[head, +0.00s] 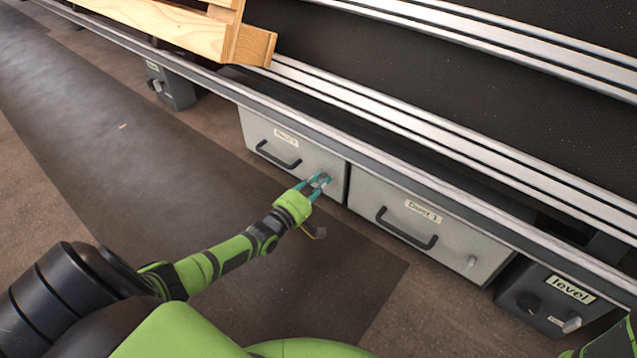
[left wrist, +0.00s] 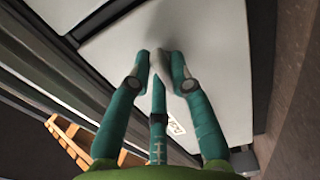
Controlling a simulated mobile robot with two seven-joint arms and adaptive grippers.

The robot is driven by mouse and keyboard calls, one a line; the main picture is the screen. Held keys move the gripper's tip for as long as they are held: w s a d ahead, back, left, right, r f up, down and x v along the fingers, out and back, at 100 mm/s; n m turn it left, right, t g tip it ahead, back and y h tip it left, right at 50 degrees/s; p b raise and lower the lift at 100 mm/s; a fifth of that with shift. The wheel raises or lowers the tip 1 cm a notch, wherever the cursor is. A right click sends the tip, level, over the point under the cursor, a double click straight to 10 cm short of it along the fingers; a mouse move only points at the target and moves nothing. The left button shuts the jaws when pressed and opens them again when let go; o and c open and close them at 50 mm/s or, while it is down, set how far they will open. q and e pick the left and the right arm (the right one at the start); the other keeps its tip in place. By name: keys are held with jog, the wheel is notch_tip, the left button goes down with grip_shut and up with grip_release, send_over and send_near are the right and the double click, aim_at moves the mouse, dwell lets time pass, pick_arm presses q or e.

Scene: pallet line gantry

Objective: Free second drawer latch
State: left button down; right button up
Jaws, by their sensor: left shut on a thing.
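The second drawer (head: 318,158) is the left of two pale grey drawers under the line frame in the head view. It is closed, with a black bar handle (head: 277,156) and a small label. Its latch (head: 324,178) is a small grey knob near the drawer's right edge, mostly hidden by fingers. My left gripper (head: 318,183) is shut on the latch, its teal fingers on both sides. In the left wrist view the fingers (left wrist: 163,70) reach the pale drawer front, and the latch is a blurred grey shape between the tips. My right gripper is out of view.
Drawer 1 (head: 447,227) is closed to the right, with its own latch (head: 472,262). A dark box labelled level (head: 548,300) hangs further right, another dark box (head: 172,86) left. A wooden pallet (head: 190,30) sits above.

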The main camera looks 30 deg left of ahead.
pick_arm(q)
jog(key=shift+a, duration=0.1)
jog(key=c, duration=1.1)
grip_release()
jog(key=shift+s, duration=0.1)
jog(key=s, duration=0.8)
jog(key=s+a, duration=0.1)
jog(key=s, duration=0.2)
jog(key=shift+s, duration=0.4)
